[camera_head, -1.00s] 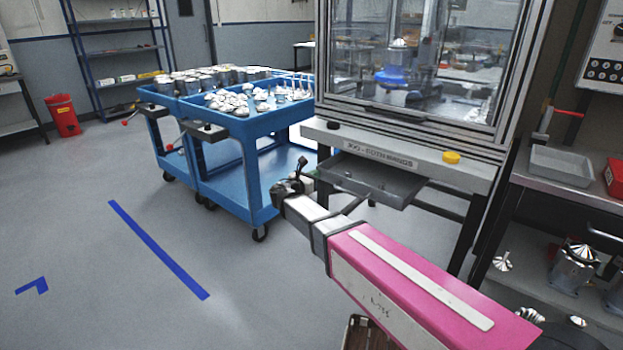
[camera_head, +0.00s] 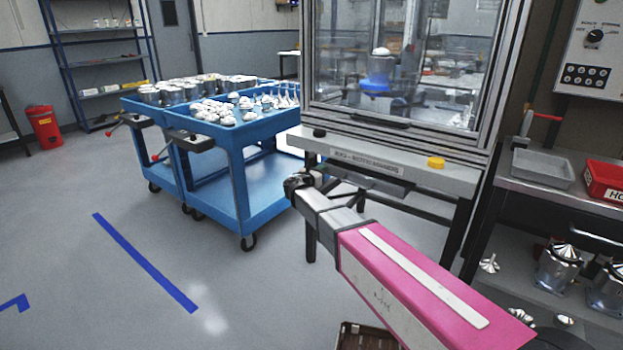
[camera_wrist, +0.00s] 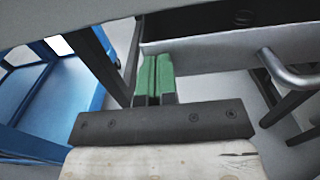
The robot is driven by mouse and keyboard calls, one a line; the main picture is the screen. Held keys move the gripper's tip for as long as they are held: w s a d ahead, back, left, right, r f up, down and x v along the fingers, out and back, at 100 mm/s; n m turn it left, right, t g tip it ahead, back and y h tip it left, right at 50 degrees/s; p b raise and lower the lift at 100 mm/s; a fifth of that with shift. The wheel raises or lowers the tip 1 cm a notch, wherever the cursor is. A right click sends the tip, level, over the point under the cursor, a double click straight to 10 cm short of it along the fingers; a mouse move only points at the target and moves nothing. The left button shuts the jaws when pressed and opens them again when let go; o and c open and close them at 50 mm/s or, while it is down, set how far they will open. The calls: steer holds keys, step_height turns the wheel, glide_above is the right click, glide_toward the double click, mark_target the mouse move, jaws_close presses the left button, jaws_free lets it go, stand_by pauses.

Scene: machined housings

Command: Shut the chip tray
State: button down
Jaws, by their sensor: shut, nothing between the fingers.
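The grey chip tray (camera_head: 380,182) sits under the labelled front beam of the machine. Its front shows as a narrow dark strip, and its inside does not show in the head view. In the wrist view the tray's grey front panel (camera_wrist: 215,48) spans the upper right, with a bent metal handle (camera_wrist: 285,75) on it. My gripper (camera_wrist: 153,75) has its green fingers together and empty, at the left part of the panel. They look close to or against it; contact is not clear.
A blue cart (camera_head: 237,135) with metal parts stands left of the machine (camera_head: 465,178), close to my wrist. A bench with a grey bin (camera_head: 543,168) and a red bin (camera_head: 607,180) is at the right.

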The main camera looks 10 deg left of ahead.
steer(key=x, duration=0.7)
stand_by(0.3)
